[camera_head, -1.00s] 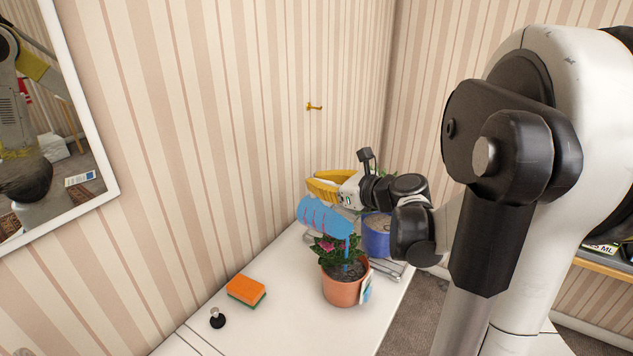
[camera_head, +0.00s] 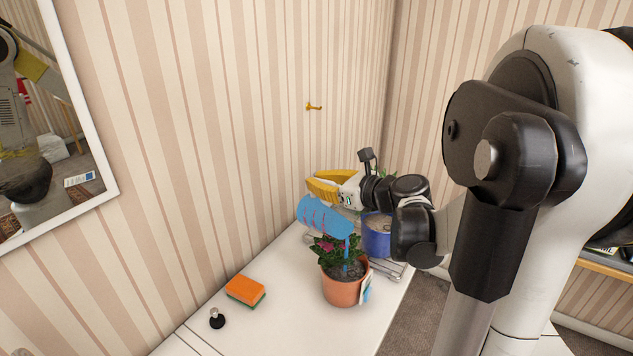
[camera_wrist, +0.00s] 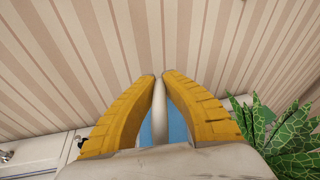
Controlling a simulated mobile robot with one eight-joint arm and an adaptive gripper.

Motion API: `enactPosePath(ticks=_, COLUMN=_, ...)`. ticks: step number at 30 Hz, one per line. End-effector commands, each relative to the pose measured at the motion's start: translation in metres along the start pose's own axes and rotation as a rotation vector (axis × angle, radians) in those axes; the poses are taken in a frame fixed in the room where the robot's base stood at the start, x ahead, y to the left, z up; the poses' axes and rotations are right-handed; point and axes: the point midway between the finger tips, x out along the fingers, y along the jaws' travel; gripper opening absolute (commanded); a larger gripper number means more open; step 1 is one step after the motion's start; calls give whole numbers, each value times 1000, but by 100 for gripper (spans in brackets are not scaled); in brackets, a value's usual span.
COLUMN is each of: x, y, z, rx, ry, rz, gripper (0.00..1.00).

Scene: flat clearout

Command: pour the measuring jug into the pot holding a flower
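The blue measuring jug (camera_head: 322,217) with reddish marks hangs tipped over above the pot, its mouth end low on the right. A thin blue stream (camera_head: 346,260) runs from it down into the terracotta pot (camera_head: 342,291). The pot stands upright on the white top and holds soil, green leaves and a pink flower (camera_head: 327,246). My gripper (camera_head: 320,186), with yellow fingers, is above the jug. In the wrist view my gripper (camera_wrist: 160,80) is closed around a pale upright bar, seemingly the jug's handle, with blue behind it.
A blue tub (camera_head: 377,238) stands close behind the pot, by a metal rack (camera_head: 390,268). An orange sponge (camera_head: 246,290) and a small black-based knob (camera_head: 217,319) lie to the left. A leafy plant (camera_wrist: 285,135) is right of my fingers. The striped wall is close behind.

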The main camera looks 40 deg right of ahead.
Motion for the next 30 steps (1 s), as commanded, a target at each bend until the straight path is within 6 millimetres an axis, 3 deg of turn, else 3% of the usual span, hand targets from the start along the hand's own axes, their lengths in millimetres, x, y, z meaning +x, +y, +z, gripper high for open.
enactPosePath(ticks=11, x=1, y=0, z=1, rx=1, ry=6, rz=2, gripper=0)
enactPosePath(ticks=21, x=37, y=1, z=-2, rx=3, ry=315, rz=46, gripper=0)
enactPosePath(ticks=30, x=40, y=0, z=-8, rx=6, ry=348, rz=46, gripper=0)
